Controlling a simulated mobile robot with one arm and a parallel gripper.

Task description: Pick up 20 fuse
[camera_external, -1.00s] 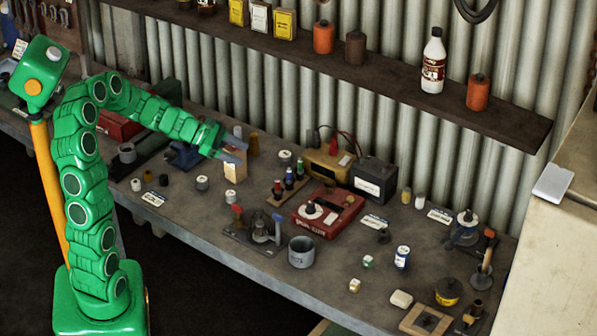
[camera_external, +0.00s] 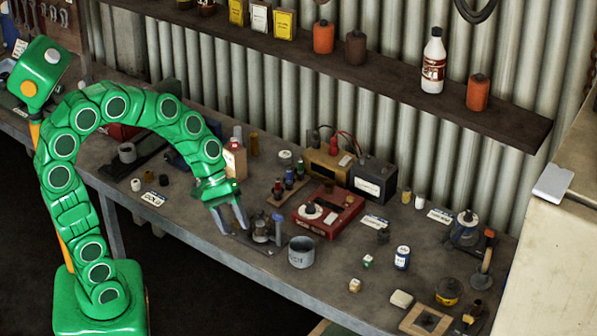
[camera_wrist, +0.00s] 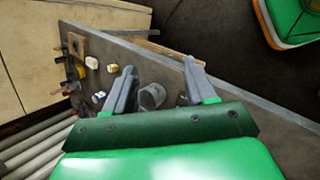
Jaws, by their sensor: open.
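No number 20 can be read on any part, so I cannot tell which one is the 20 fuse. Small cylinders that may be fuses stand on the bench: a white one (camera_external: 136,185) and a dark one (camera_external: 163,180) at the left, by a label card (camera_external: 153,198). Two small pale blocks, one with green (camera_external: 367,261) and one yellowish (camera_external: 354,285), lie at the right front. My gripper (camera_external: 231,224) is open and empty, pointing down over the front of the bench, left of the grey cup (camera_external: 301,252). In the wrist view the cup (camera_wrist: 152,97) shows between the open fingers (camera_wrist: 158,68).
The workbench (camera_external: 330,285) is cluttered. A red tester (camera_external: 328,212), a black battery (camera_external: 374,180) and a brown box (camera_external: 328,165) stand at the back. A metal fixture (camera_external: 262,230) stands beside my gripper. A shelf (camera_external: 400,80) overhangs the back.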

